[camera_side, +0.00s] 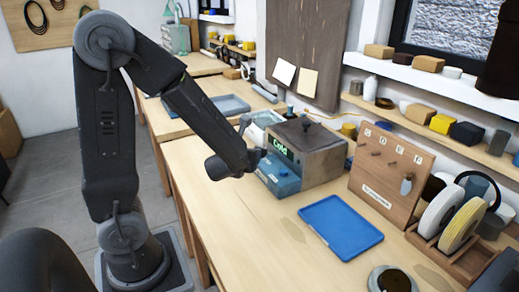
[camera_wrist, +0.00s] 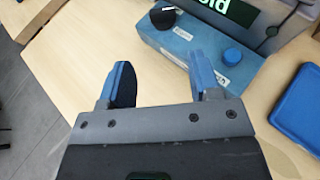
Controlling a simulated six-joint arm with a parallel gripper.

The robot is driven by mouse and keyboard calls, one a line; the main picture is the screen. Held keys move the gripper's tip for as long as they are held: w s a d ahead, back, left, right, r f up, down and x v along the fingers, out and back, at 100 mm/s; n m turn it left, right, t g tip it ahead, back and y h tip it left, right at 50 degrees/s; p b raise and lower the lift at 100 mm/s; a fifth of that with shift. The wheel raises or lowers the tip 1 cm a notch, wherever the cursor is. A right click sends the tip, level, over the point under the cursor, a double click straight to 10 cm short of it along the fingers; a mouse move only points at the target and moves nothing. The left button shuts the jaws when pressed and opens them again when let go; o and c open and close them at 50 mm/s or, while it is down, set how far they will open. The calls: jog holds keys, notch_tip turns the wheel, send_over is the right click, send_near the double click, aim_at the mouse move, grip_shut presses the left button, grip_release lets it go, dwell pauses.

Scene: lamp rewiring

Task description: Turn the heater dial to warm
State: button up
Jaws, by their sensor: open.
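The heater (camera_side: 318,160) is a grey-brown box on the bench with a green display reading "Cold" (camera_side: 283,148) and a blue lower front panel (camera_side: 283,181). In the wrist view the blue panel (camera_wrist: 190,45) carries a black round knob (camera_wrist: 163,17) and a blue round knob (camera_wrist: 232,56), with small white labels I cannot read. I cannot tell which knob is the dial. My gripper (camera_wrist: 160,62) is open and empty, its blue-padded fingers apart in front of the panel and short of both knobs. In the side view my gripper (camera_side: 256,158) is close to the heater's front left.
A blue tray (camera_side: 341,226) lies on the bench right of the heater. A wooden pegboard stand (camera_side: 390,175) and a rack with spools (camera_side: 450,225) stand farther right. A round dark-topped object (camera_side: 392,279) sits near the front. Bench top left of the tray is clear.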

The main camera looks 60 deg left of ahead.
jog(key=x, duration=1.3)
jog(key=shift+w+a, duration=0.2)
jog(key=shift+w, duration=0.15)
jog(key=c, duration=0.6)
jog(key=shift+c, duration=0.2)
jog(key=shift+m+t+h, duration=0.6)
jog(key=shift+m+t, duration=0.1)
jog(key=shift+m, duration=0.2)
jog(key=o, duration=0.6)
jog(key=shift+o, duration=0.2)
